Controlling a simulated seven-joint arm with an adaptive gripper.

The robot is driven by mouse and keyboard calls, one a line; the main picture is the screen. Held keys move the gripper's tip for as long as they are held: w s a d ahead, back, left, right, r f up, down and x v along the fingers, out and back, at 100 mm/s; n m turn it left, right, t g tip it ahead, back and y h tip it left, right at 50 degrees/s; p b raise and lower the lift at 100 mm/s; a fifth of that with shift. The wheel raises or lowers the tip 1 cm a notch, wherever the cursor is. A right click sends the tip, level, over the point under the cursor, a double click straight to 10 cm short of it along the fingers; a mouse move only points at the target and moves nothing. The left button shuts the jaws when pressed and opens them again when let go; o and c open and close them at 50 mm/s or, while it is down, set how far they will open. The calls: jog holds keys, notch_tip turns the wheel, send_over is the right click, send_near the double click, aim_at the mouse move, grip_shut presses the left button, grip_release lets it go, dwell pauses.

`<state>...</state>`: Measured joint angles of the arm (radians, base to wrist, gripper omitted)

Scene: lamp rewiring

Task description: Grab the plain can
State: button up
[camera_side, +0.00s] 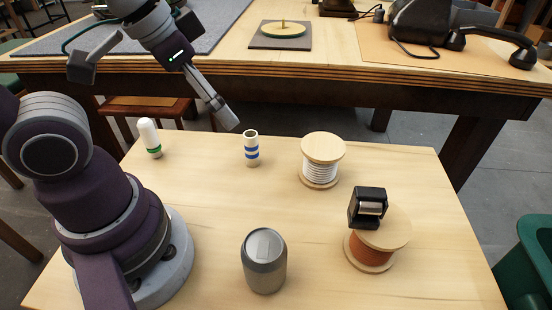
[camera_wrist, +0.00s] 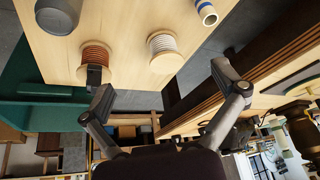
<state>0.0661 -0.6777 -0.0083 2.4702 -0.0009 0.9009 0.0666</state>
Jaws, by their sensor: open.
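The plain can (camera_side: 264,262) is a grey, unmarked can standing upright at the front middle of the light wooden table. In the wrist view it shows as a grey cylinder (camera_wrist: 58,16), cut off by the top edge at the upper left. My gripper (camera_side: 226,116) is raised above the table's back edge, behind and well away from the can. In the wrist view my gripper (camera_wrist: 165,87) has its two fingers spread wide with nothing between them.
A blue-banded tube (camera_side: 251,149), a green-banded white cylinder (camera_side: 149,138) and a white-wire spool (camera_side: 321,160) stand along the back. A copper-coloured wire spool (camera_side: 371,253) with a black block (camera_side: 367,206) on it stands right of the can. Bare table surrounds the can.

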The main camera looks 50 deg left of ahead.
jog(key=d+f+m+g, duration=0.3)
jog(key=d+m, duration=0.4)
jog(key=m, duration=0.1)
jog(key=m+g, duration=0.2)
jog(key=m, duration=0.6)
send_over(265, 261)
jog(key=a, duration=0.2)
jog(key=f, duration=0.4)
jog(key=shift+w+d, duration=0.2)
jog(key=shift+w, duration=0.05)
jog(key=f, duration=1)
jog(key=shift+w+a+f, duration=0.1)
jog(key=shift+w+f, duration=0.15)
jog(key=shift+w, duration=0.05)
jog(key=c, duration=1.3)
